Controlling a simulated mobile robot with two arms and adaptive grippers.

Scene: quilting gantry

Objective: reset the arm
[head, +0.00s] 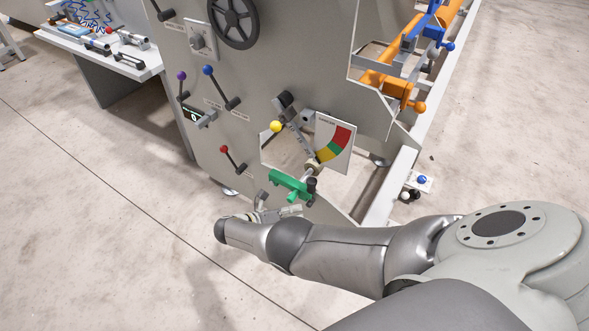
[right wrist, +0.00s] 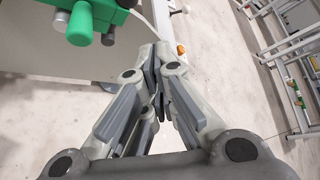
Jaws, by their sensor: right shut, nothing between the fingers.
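My right arm reaches from the lower right in the head view, and its gripper (head: 277,212) is beside the lower part of the grey machine panel (head: 225,125). It is just below a green clamp-like part (head: 291,185). In the right wrist view my right gripper (right wrist: 158,85) has its fingers together with nothing between them. The green part (right wrist: 80,24) is at the upper left there, apart from the fingers. My left gripper is in neither view.
The panel carries levers with yellow (head: 276,126), red (head: 224,150), blue (head: 208,70) and purple knobs, a black handwheel (head: 234,20) and a coloured gauge plate (head: 334,143). A white table (head: 130,62) with tools stands at upper left. The floor at left is clear.

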